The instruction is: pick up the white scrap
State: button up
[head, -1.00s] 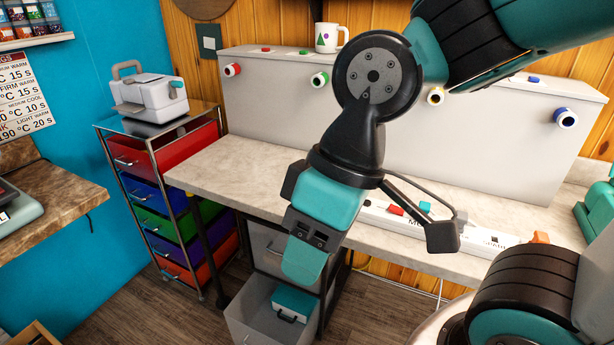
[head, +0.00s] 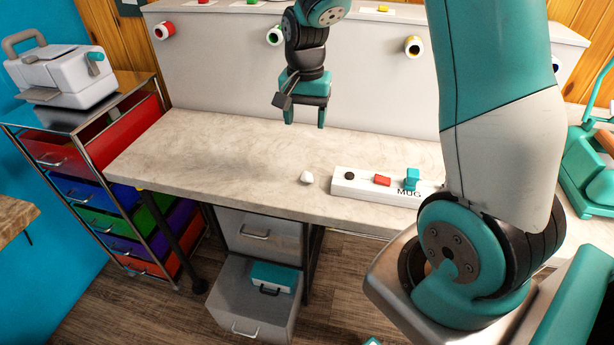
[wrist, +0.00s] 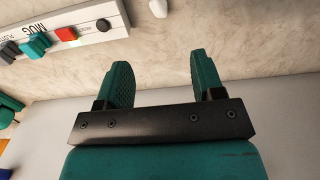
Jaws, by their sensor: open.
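The white scrap (head: 306,177) is a small crumpled lump on the worktop near its front edge, just left of the white MUG strip. In the wrist view the scrap (wrist: 158,8) shows at the top edge, partly cut off, beyond the fingertips. My gripper (head: 305,124) is open and empty above the worktop, behind the scrap and apart from it. In the wrist view its two teal fingers (wrist: 161,68) are spread with bare worktop between them.
The white MUG strip (head: 352,190) with red and teal parts lies right of the scrap. The worktop (head: 200,155) left of the scrap is clear. An open drawer (head: 235,305) juts out below.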

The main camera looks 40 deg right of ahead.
jog(key=p, duration=0.1)
send_over(308, 174)
jog(key=f, duration=1.2)
jog(key=shift+a, duration=0.25)
jog(key=shift+d+f+p, duration=0.2)
jog(key=shift+f+p, duration=0.45)
jog(key=shift+f, duration=2.05)
jog(key=shift+c, duration=0.4)
jog(key=c, duration=0.9)
